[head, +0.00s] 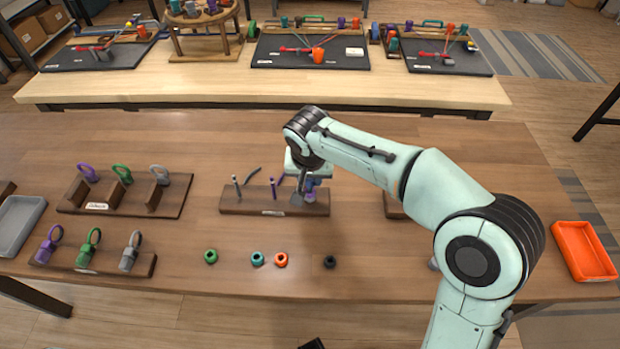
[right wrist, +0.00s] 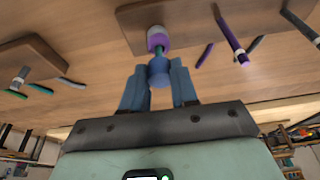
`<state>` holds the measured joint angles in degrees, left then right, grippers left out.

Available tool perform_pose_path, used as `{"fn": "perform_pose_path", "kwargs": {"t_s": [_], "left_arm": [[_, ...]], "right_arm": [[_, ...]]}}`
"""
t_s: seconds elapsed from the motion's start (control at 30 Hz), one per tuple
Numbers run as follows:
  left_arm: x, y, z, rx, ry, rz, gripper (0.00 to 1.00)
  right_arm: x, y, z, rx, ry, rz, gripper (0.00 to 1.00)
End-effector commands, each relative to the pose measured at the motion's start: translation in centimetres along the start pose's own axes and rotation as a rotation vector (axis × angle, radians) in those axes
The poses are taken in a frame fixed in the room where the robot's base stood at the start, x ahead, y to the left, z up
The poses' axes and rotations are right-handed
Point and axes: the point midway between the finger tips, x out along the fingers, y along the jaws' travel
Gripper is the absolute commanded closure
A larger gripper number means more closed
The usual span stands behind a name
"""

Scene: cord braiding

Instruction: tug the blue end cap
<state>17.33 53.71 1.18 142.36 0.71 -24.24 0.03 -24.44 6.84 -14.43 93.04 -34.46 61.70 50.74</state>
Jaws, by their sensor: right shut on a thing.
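The blue end cap (right wrist: 159,74) is a rounded blue piece in the right wrist view. Beyond it, in line, is a purple-and-white collar (right wrist: 157,38) at the edge of a brown wooden board. My right gripper (right wrist: 158,80) is shut on the cap, one blue finger on each side. In the head view my right gripper (head: 307,184) is at the right end of the middle board (head: 245,208), with the arm partly covering it. A blue-purple piece (head: 315,184) shows beside it. I see no left gripper.
A grey and a purple peg stand on the board left of my gripper. Green, teal, orange and black rings (head: 330,262) lie in front. Ring-topped pieces on racks (head: 175,208) stand left. An orange tray (head: 583,252) is far right.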

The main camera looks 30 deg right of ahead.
Motion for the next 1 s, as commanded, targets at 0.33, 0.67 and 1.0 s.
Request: {"fn": "perform_pose_path", "kwargs": {"t_s": [0.33, 0.67, 1.0], "left_arm": [[-0.09, 0.03, 0.0, 0.0, 0.0, 0.0, 0.25], [-0.03, 0.01, 0.0, 0.0, 0.0, 0.0, 0.25], [-0.03, 0.01, -0.01, 0.0, 0.0, 0.0, 0.25]], "right_arm": [[-0.11, 0.0, -0.05, 0.0, 0.001, 0.0, 0.91], [0.21, 0.01, 0.05, 0.0, 0.0, 0.0, 0.91], [0.25, 0.02, 0.08, 0.0, -0.001, 0.001, 0.42]]}}
